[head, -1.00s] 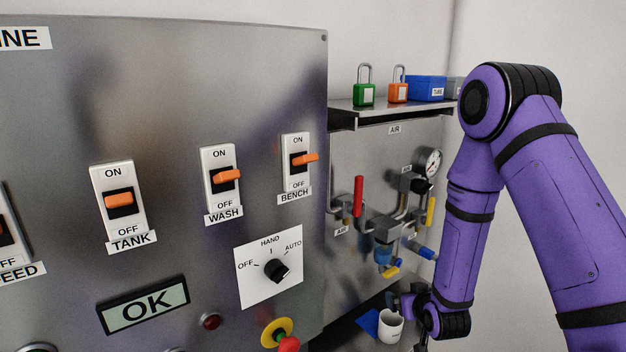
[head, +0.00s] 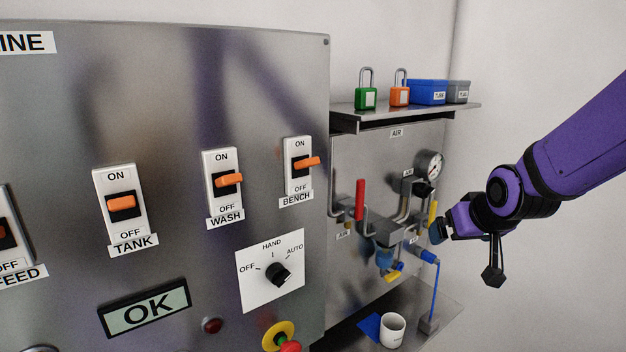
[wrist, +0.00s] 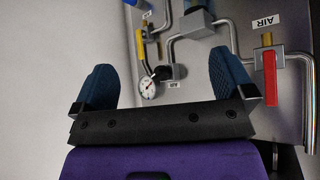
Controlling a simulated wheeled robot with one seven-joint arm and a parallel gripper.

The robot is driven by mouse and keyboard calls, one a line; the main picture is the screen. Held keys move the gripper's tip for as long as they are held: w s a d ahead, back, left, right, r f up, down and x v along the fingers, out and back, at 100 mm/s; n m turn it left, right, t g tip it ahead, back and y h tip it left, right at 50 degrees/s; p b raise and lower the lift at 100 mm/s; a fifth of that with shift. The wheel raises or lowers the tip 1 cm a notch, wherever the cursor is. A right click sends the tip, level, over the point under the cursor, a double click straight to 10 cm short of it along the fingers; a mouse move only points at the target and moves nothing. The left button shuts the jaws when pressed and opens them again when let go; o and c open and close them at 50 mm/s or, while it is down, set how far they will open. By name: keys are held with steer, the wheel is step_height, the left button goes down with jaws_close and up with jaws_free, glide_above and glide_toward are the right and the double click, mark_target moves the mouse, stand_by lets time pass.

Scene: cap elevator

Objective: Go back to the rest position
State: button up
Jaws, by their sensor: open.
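My gripper (head: 438,232) is at the right in the head view, in front of the right side of the air panel (head: 350,255). In the wrist view my gripper (wrist: 164,88) shows two blue fingertips set wide apart with nothing between them that it holds. The pressure gauge (wrist: 148,88) and part of the piping show beyond the fingers. The gauge also shows in the head view (head: 431,164), above my gripper. My purple arm comes in from the right edge.
The control cabinet (head: 60,110) fills the left. A shelf (head: 400,114) holds a green padlock (head: 366,92), an orange padlock (head: 400,90) and a blue box (head: 427,92). A white mug (head: 392,330) stands on the lower shelf (head: 440,290). Red-handled valve (head: 360,198) projects from the panel.

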steer(key=s+d+r+g, duration=0.1)
steer(key=s+r, duration=0.4)
steer(key=s, duration=0.6)
steer(key=s+d+r+g, duration=0.1)
steer(key=s+r, duration=0.4)
steer(key=s, duration=0.6)
steer(key=shift+s+r+m+g, duration=0.3)
steer(key=shift+g, duration=0.2)
steer(key=shift+c, duration=0.5)
jaws_close()
steer(key=shift+w+a, duration=0.1)
